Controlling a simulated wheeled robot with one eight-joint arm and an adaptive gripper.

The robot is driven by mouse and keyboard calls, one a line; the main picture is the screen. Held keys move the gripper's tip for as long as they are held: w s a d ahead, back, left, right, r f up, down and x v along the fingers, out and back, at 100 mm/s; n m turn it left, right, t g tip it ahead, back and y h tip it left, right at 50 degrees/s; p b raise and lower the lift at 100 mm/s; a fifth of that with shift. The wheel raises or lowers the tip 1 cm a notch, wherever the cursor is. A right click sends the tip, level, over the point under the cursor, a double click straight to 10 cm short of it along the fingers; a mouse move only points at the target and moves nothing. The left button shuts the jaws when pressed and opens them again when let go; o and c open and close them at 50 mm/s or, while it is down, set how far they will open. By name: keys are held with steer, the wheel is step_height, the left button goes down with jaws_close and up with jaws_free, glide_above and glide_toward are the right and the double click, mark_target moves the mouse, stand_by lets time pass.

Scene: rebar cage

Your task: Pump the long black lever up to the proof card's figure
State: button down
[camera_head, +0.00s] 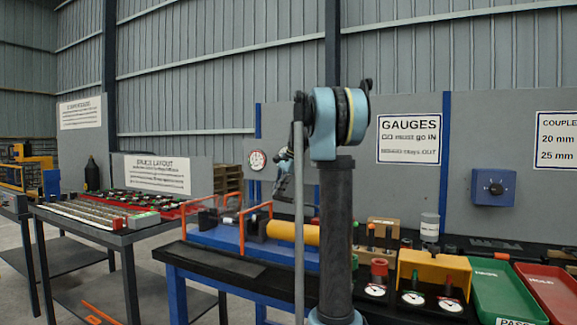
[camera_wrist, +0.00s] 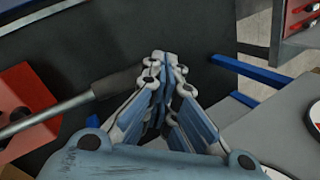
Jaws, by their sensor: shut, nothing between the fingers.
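In the wrist view, my gripper (camera_wrist: 162,62) is shut and empty, its fingertips together over a dark surface. A lever with a grey metal rod and a black grip (camera_wrist: 112,85) slants up from the lower left. Its grip ends close beside my left finger; I cannot tell whether they touch. A red block with dark holes (camera_wrist: 22,108) is at the left, by the rod. In the head view, my gripper (camera_head: 281,190) is small and partly hidden by my arm. A round dial (camera_head: 257,160) is on the grey panel behind. I cannot make out a proof card's figure.
A blue bench fixture with orange hoops (camera_head: 232,238) and a yellow cylinder (camera_head: 292,231) stand near my arm. Right of it are a yellow gauge stand (camera_head: 434,268), a green tray (camera_head: 493,285) and a red tray (camera_head: 548,290). Blue bars (camera_wrist: 250,70) cross the wrist view's right.

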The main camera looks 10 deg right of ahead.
steer(key=shift+a+f, duration=0.1)
steer(key=shift+f, duration=0.6)
steer(key=shift+f, duration=0.55)
steer(key=w+a+v, duration=0.1)
steer(key=v, duration=0.9)
steer(key=shift+r, duration=0.7)
